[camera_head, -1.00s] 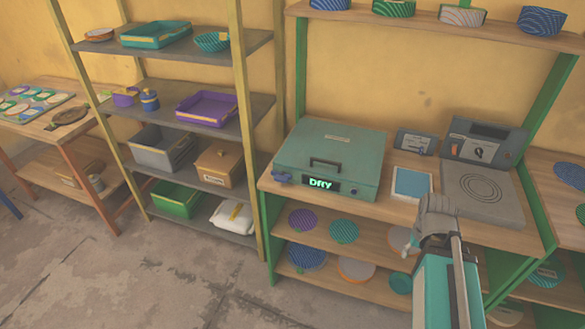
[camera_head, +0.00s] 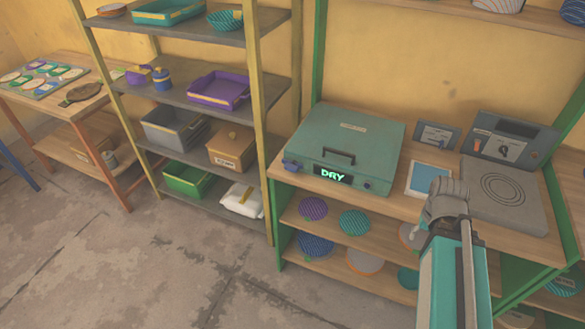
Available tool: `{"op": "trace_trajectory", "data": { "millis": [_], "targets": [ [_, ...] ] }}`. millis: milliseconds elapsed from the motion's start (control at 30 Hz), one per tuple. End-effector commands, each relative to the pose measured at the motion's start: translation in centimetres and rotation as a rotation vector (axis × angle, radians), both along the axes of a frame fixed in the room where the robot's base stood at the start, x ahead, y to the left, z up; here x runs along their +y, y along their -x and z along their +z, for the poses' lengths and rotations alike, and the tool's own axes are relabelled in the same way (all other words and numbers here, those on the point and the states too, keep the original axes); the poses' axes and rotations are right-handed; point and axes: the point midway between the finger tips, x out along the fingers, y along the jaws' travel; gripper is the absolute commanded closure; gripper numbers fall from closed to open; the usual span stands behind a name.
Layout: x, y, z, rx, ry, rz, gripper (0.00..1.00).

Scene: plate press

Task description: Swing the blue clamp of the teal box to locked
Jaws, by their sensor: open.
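The teal box (camera_head: 366,137) sits on the wooden bench top with its lid down. A black handle and a lit "DRY" display show on its front. The small blue clamp (camera_head: 291,165) sticks out at its front left corner. Whether the clamp is locked is too small to tell. My arm reaches up from the bottom right, and my gripper (camera_head: 446,190) is in front of the bench, right of the box and well apart from the clamp. Its jaws are open and hold nothing that I can see; the fingertips are hard to make out.
A blue-and-white pad (camera_head: 428,179) lies right of the box. A grey plate device (camera_head: 505,190) and a control panel stand farther right. The shelf (camera_head: 330,265) below holds several patterned discs. A storage rack stands left, and the floor in front is clear.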

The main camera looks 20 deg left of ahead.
Motion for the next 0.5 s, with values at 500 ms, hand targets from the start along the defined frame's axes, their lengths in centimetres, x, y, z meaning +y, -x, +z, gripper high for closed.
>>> {"op": "trace_trajectory", "data": {
  "millis": [500],
  "targets": [
    [3.3, -3.1, -3.1, -0.026, 0.198, 0.139, 0.46]
  ]
}}
